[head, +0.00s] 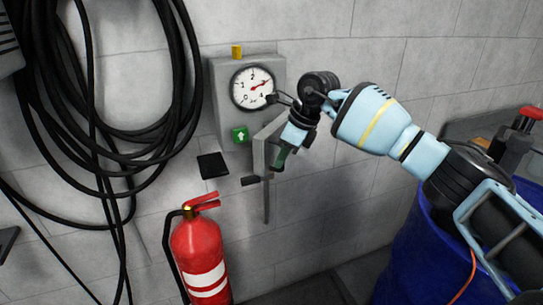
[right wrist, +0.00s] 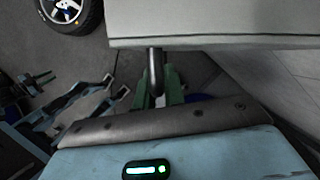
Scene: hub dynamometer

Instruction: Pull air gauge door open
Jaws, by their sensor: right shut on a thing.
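The air gauge box (head: 219,92) is on the grey wall in the head view, with a round white dial (head: 252,88) and a green arrow label (head: 240,135). A grey door panel (head: 260,152) juts out at the box's lower right, seen nearly edge-on. In the right wrist view the door panel (right wrist: 220,28) spans the top, with a metal bar handle (right wrist: 154,72) below it. My right gripper (head: 280,158) has its green fingers closed around this handle; they also show in the wrist view (right wrist: 157,88). My left gripper is not seen in the head view.
A red fire extinguisher (head: 196,250) stands below left of the box. Black hoses (head: 110,135) hang on the wall at left. A dark flat piece (head: 213,166) is below the box. A blue barrel (head: 410,255) stands under my right arm.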

